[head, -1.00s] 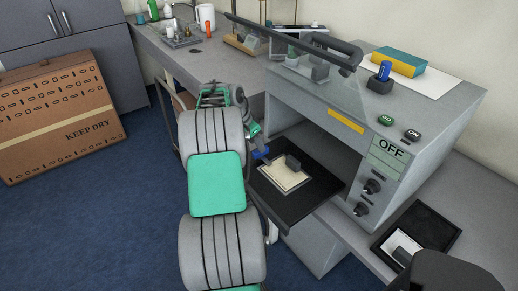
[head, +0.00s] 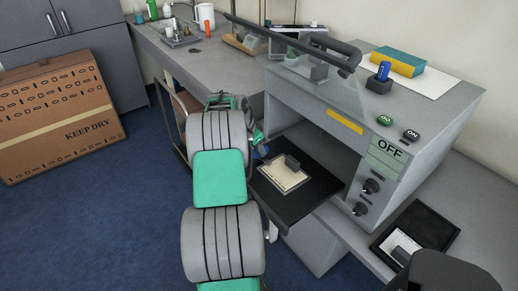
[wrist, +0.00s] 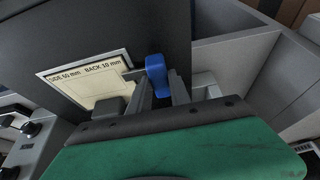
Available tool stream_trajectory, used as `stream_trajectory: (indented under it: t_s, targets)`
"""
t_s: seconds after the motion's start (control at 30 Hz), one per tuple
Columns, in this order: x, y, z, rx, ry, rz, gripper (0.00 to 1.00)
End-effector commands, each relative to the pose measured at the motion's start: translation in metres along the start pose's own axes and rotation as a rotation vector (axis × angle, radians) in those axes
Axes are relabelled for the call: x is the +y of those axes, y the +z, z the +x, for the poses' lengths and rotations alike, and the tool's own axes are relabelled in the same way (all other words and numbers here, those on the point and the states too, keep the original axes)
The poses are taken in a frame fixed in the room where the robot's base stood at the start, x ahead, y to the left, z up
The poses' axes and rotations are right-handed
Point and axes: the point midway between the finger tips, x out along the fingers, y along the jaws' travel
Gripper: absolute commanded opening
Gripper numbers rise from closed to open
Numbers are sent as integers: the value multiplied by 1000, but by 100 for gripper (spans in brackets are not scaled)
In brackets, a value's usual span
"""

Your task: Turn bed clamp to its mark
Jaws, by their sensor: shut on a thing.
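The bed clamp is a small blue handle (wrist: 156,75) at the edge of the black pull-out bed (head: 304,203). In the wrist view it stands between the two grey fingers of my gripper (wrist: 162,92), which is shut on it. In the head view only a bit of blue (head: 262,151) shows beside my wrist, at the bed's left edge. My arm hides most of my gripper there. I cannot make out the clamp's mark in either view.
A black tray (head: 431,226) lies right.

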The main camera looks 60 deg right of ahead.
Motion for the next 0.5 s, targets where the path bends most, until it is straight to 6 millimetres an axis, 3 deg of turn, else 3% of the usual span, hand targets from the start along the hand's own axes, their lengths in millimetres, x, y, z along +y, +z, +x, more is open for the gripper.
stream_trajectory:
  t_s: [0.1, 0.5]
  targets:
    - [0, 0, 0, -1, 1, 0, 0]
    - [1, 0, 0, -1, -3, -10, 0]
